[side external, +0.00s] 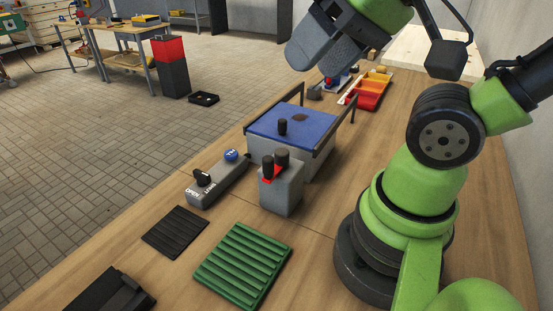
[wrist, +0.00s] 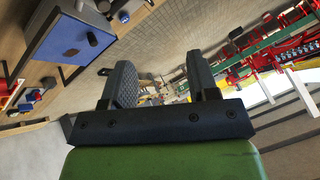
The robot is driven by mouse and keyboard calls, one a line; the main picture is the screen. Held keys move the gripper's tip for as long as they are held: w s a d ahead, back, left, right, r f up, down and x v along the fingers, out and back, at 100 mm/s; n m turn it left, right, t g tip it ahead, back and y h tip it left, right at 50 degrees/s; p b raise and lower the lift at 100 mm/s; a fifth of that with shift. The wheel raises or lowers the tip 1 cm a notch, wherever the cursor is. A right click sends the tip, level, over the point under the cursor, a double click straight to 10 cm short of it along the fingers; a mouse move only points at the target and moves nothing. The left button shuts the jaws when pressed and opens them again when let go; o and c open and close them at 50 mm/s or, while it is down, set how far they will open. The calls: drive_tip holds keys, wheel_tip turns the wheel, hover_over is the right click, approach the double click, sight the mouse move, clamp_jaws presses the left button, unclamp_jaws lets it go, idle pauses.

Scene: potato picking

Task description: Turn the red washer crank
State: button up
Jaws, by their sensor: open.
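A grey block (side external: 280,192) on the bench has red on its top and two upright black handles (side external: 268,167). It is the nearest match I see to the red washer crank, but I cannot tell for certain. Beside it is a grey box with a blue lid (side external: 292,124) and a black knob (side external: 282,127); the lid also shows in the wrist view (wrist: 62,38). My gripper (side external: 322,55) is raised above the far end of the bench, away from the block. In the wrist view my gripper (wrist: 162,85) is open, with nothing between its fingers.
A grey switch panel (side external: 218,183) with a blue button lies left of the block. A green ribbed tray (side external: 243,263) and a black ribbed mat (side external: 175,232) lie in front. Red and yellow bins (side external: 372,88) stand behind. Dark rails flank the blue lid.

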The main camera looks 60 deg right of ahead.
drive_tip(key=w+d+f+m+g+h, duration=0.1)
drive_tip(key=w+d+f+m+g, duration=0.2)
drive_tip(key=w+f+m+g, duration=0.15)
drive_tip(key=m+g+h, duration=0.1)
drive_tip(key=m+g, duration=0.2)
drive_tip(key=m, duration=0.3)
hover_over(282, 151)
wheel_tip(282, 151, down, 6)
drive_tip(key=shift+a+f, duration=0.1)
wheel_tip(282, 151, down, 10)
drive_tip(key=c, duration=0.9)
